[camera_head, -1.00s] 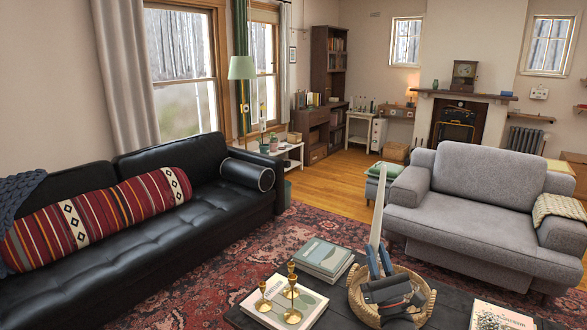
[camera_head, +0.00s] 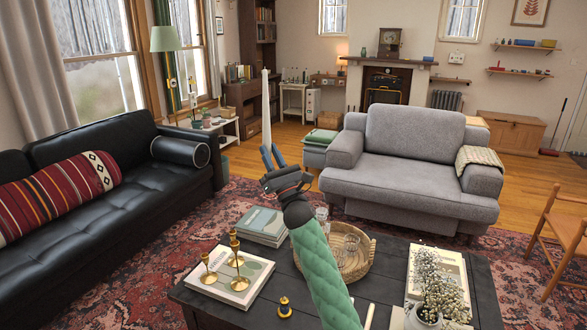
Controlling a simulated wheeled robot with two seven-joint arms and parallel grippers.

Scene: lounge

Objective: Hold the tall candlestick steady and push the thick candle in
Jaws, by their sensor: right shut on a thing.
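My right gripper (camera_head: 271,156) is shut on a white candle (camera_head: 266,105) and holds it upright, well above the coffee table. Brass candlesticks of differing heights stand on a pale book at the table's left; the tallest-looking one (camera_head: 235,246) is at the back, with shorter ones (camera_head: 208,270) beside it. The held candle is up and to the right of them, apart from them. A small brass holder (camera_head: 285,307) stands on the bare table near the front edge. My left gripper is not in view.
The dark coffee table (camera_head: 385,285) also bears stacked books (camera_head: 262,225), a round wicker tray (camera_head: 366,262) with glassware, and a vase of small white flowers (camera_head: 428,285). A white stick (camera_head: 370,316) shows at the front. A black sofa (camera_head: 100,185) and grey armchair (camera_head: 410,165) stand around it.

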